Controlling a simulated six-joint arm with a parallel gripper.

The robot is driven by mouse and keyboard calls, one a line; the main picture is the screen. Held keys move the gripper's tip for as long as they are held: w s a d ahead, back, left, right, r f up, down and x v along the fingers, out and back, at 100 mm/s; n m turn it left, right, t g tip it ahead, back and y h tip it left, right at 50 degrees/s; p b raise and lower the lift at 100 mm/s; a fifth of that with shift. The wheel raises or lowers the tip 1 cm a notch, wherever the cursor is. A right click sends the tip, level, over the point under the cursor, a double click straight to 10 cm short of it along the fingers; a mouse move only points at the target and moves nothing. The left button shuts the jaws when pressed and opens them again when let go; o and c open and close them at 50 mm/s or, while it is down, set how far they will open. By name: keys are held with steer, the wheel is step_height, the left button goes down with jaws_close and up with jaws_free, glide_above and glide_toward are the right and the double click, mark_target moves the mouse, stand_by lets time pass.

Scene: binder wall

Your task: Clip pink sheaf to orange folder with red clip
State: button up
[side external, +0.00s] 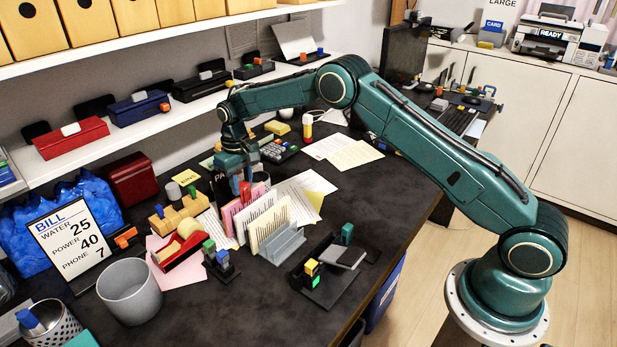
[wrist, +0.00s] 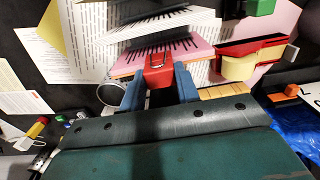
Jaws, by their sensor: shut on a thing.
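My gripper (wrist: 158,88) is shut on the red clip (wrist: 157,72), with one blue finger on each side of it. In the side view the clip (side external: 246,192) shows just below my gripper (side external: 238,176). The pink sheaf (wrist: 190,52), with dark marks on it, stands among other sheaves in the rack. The clip is at the sheaf's near edge and overlaps it in the wrist view; I cannot tell whether its jaws grip the paper. In the side view the pink sheaf (side external: 232,212) is partly hidden by cream sheaves.
A grey rack (side external: 283,245) holds the sheaves. A red tape dispenser (side external: 180,249) and a wooden block holder (side external: 179,212) stand to the left, with a grey bin (side external: 130,290) in front. Loose papers lie behind.

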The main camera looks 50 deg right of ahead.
steer(key=shift+f, duration=0.45)
stand_by(0.7)
steer(key=o, duration=1.1)
steer(key=shift+c, duration=0.2)
steer(key=shift+r, duration=0.2)
step_height(320, 180, up, 14)
steer(key=shift+f, duration=0.2)
steer(key=shift+s+r, duration=0.1)
